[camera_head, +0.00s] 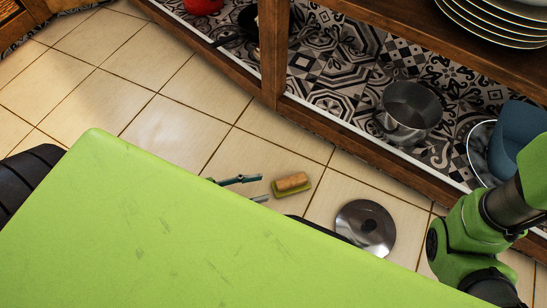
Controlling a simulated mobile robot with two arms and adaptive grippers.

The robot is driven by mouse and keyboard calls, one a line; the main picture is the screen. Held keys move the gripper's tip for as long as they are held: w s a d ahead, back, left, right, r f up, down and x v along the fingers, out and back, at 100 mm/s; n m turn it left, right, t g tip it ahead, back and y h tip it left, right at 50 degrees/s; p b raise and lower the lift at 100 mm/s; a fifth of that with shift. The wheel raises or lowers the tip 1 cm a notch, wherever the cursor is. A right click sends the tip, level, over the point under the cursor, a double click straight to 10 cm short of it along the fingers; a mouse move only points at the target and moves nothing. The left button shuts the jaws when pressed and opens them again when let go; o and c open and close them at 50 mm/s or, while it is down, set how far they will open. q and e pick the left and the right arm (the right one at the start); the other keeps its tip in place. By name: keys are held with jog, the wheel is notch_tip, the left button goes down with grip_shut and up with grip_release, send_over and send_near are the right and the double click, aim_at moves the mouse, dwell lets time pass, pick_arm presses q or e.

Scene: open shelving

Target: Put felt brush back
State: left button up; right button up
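The felt brush (291,184), a small block with a tan wooden top and a green underside, lies on the tiled floor in the head view. My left gripper (264,188) shows just left of the brush, past the edge of my green body. Its two fingers are spread apart and point toward the brush, with nothing seen between them. A small gap shows between the fingertips and the brush.
A round metal lid (365,228) lies on the floor right of the brush. Wooden shelving (268,55) with a patterned bottom holds a metal pot (408,112), a blue item (515,140) and stacked plates (490,22).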

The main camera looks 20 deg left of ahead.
pick_arm(q)
jog(key=shift+p+v, duration=0.35)
jog(key=shift+v, duration=1)
